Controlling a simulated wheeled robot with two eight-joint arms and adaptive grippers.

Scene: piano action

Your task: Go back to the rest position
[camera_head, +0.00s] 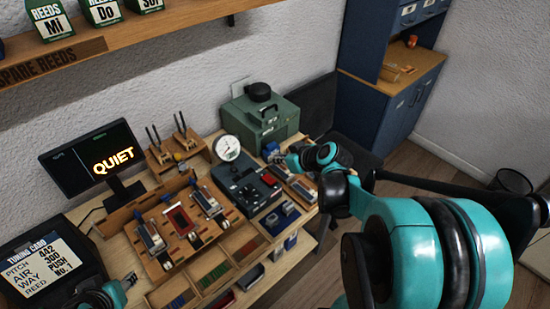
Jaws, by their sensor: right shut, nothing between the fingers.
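My right arm comes in from the right edge, large and teal. Its gripper (281,160) hangs over the right end of the workbench, beside the green box, and is shut with nothing visible between its fingers. My left gripper (129,281) shows only in part at the bottom left, near the bench's front left, by the tuning card. Its jaw opening is too small to make out. No held object shows in either gripper.
The workbench carries a wooden rack of reed parts (180,222), a dark device with a gauge (228,148), a green box (262,119) and a monitor reading QUIET (92,160). A tuning card (42,262) stands left. A shelf (130,38) runs above. A blue cabinet (385,120) stands right.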

